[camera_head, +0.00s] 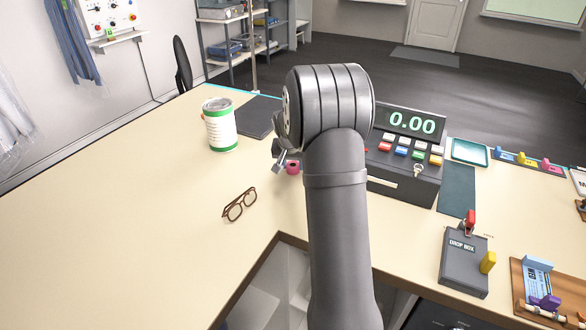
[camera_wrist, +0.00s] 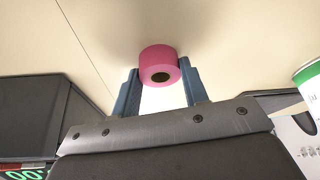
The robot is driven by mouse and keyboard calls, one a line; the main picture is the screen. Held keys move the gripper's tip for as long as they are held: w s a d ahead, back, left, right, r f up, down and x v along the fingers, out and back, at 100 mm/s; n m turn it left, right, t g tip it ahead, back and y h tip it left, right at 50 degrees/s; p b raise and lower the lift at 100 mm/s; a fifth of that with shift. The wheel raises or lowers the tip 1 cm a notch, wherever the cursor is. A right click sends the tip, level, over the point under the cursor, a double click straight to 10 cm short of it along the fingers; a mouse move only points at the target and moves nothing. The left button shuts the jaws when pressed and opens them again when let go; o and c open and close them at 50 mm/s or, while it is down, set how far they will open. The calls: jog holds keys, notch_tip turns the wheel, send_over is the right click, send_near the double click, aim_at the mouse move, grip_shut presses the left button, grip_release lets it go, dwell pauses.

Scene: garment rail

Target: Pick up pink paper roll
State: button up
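The pink paper roll (camera_head: 293,167) stands on the beige counter, partly hidden behind my arm in the head view. In the wrist view the pink roll (camera_wrist: 159,64) shows its dark core hole and sits at the fingertips, between the two blue-grey fingers. My gripper (camera_wrist: 158,78) is spread, with one finger to each side of the roll. In the head view my gripper (camera_head: 281,158) is mostly hidden by my wrist.
A white and green can (camera_head: 220,125) stands left of my gripper. Brown glasses (camera_head: 240,204) lie in front. A cash register (camera_head: 405,152) stands right of my arm. A grey drop box (camera_head: 464,262) is further right. The left counter is clear.

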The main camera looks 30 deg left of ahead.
jog(key=c, duration=0.4)
jog(key=shift+o, duration=0.2)
